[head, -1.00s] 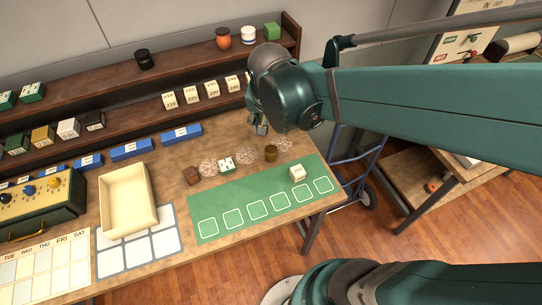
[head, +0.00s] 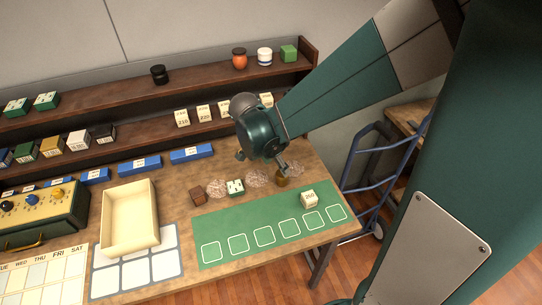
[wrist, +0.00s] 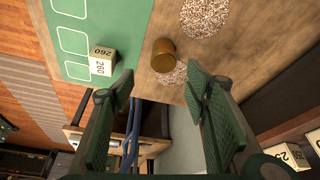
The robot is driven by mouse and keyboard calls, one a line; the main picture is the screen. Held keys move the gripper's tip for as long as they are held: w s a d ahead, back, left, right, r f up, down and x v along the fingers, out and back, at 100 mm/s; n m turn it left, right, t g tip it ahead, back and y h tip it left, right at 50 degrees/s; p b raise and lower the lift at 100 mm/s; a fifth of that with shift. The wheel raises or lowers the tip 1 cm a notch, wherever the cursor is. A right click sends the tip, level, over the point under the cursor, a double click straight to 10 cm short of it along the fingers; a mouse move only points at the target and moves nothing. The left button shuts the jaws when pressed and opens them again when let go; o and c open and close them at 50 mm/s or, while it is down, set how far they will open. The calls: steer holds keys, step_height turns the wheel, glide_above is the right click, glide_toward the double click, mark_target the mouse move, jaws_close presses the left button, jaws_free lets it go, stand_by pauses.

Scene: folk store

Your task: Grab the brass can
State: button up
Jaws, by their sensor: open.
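The brass can (head: 281,179) is a small brown-gold cylinder on the wooden table, just behind the green mat, partly hidden by a finger of my gripper. In the wrist view the brass can (wrist: 163,56) stands beyond my fingertips, between their lines and nearer the upper middle. My gripper (head: 262,161) hangs over the table close to the can, open and empty. The wrist view shows my gripper (wrist: 160,85) with its two green padded fingers wide apart. I cannot tell the exact gap between fingers and can.
A white 260 block (head: 309,199) sits on the green mat (head: 228,217) near the can. Speckled round patches (head: 257,178) and a green-white block (head: 236,187) lie left of it. The shelf (head: 150,145) with labelled blocks stands behind. A cream tray (head: 130,212) is at left.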

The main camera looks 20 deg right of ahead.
mark_target(281, 174)
steer(key=shift+w+f+m+b, duration=0.2)
steer(key=shift+f+m, duration=0.1)
steer(key=shift+f, duration=0.45)
steer(key=shift+w+f+m+b, duration=0.1)
steer(key=shift+w+f+m, duration=0.15)
steer(key=shift+f, duration=0.5)
steer(key=shift+x, duration=1.25)
steer(key=shift+s+f, duration=0.1)
steer(key=shift+b+x, duration=0.65)
steer(key=shift+x, duration=1.9)
steer(key=c, duration=1)
steer(key=shift+c, duration=0.2)
